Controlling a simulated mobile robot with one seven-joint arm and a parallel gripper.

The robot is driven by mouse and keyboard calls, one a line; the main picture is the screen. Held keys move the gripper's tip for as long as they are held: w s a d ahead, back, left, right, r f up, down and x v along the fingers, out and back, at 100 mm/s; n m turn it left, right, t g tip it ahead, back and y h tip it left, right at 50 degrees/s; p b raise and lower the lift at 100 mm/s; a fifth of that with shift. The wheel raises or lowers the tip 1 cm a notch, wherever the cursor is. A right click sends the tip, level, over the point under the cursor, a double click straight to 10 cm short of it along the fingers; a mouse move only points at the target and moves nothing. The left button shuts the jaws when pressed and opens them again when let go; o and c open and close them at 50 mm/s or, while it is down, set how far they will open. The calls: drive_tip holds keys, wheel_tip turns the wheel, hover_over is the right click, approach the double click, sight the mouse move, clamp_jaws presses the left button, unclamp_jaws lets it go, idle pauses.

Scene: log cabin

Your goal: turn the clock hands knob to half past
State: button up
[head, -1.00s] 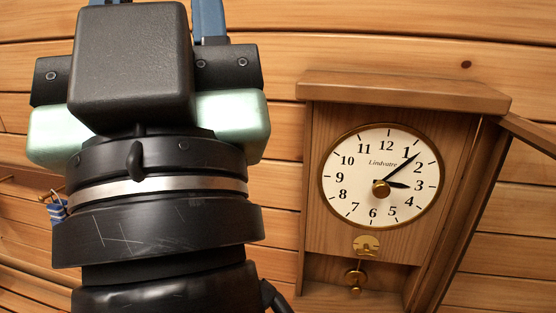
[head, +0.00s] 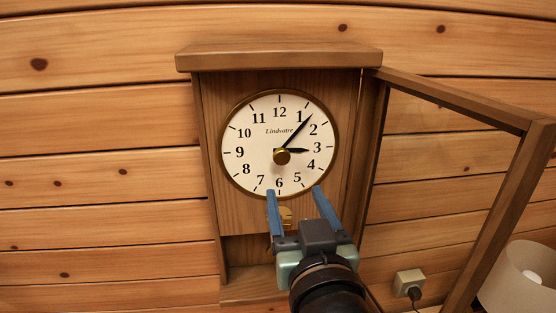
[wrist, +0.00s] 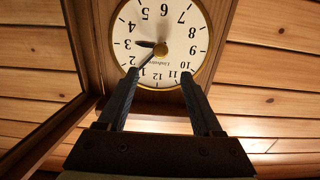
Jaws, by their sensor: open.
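The wall clock's round white dial (head: 262,176) has a brass knob (head: 282,156) at its centre. The long minute hand (head: 299,133) points between 1 and 2; the short hour hand (head: 298,150) points close to 3. My gripper (head: 295,190) is open and empty, its two blue fingers overlapping the dial's lower edge in the head view. In the wrist view the dial is upside down. There the knob (wrist: 162,48) lies beyond the gap between the fingertips (wrist: 159,74), and nothing is between them. The gap in depth is hard to judge.
The clock's glazed door (head: 455,98) stands open to the right, its frame jutting out beside my arm. A lamp shade (head: 520,280) and a wall socket (head: 409,281) are at lower right. The left wall is clear.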

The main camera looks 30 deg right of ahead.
sight(282, 157)
drive_tip(key=p+x, duration=0.3)
drive_tip(key=x, duration=0.9)
drive_tip(key=shift+w+r+p, duration=0.1)
drive_tip(key=shift+w+p, duration=0.05)
drive_tip(key=shift+p, duration=0.2)
clamp_jaws()
idle(0.9)
